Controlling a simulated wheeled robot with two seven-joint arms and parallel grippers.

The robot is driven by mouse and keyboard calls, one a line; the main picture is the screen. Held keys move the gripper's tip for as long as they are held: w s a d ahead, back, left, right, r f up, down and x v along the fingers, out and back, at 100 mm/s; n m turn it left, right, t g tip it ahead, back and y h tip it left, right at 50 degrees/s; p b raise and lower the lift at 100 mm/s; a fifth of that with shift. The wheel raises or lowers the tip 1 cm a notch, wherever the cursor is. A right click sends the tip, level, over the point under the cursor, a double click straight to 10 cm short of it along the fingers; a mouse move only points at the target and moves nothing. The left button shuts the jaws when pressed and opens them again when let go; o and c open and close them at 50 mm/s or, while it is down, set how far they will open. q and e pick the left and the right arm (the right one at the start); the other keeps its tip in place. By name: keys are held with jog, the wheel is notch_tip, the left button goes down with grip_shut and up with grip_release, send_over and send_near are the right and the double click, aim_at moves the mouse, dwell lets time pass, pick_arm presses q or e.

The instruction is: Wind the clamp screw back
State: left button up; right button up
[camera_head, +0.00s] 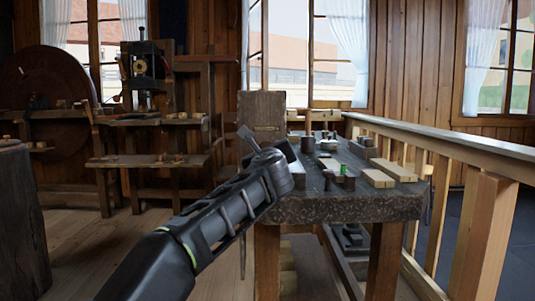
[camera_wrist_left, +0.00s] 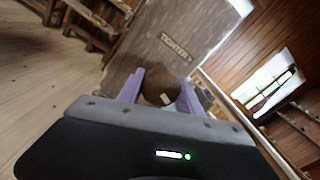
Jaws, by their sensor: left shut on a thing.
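A brown rounded knob (camera_wrist_left: 160,84), seemingly the clamp screw's handle, sits between the two pale purple fingers of my left gripper (camera_wrist_left: 160,94) in the left wrist view. The gripper is shut on it. Behind it is a wooden board (camera_wrist_left: 195,35) marked "TIGHTEN" with a small arrow. In the head view my left gripper (camera_head: 278,153) is at the near left corner of the workbench, in front of the upright board (camera_head: 262,112). My arm and hand hide the knob there. The screw's thread does not show. My right gripper is in neither view.
The workbench (camera_head: 350,208) carries several pale wood blocks (camera_head: 379,178) and small dark and green items. A wooden railing (camera_head: 460,150) runs along its right. Shelves (camera_head: 150,160) and a dark stump (camera_head: 20,220) stand at left. The floor at left front is clear.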

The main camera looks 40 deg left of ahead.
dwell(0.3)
pick_arm(q)
jog(key=o, duration=1.4)
jog(key=shift+w+f, duration=0.1)
jog(key=shift+w, duration=0.05)
jog(key=shift+c, duration=0.2)
jog(key=v, duration=0.8)
jog(key=shift+w+a, duration=0.1)
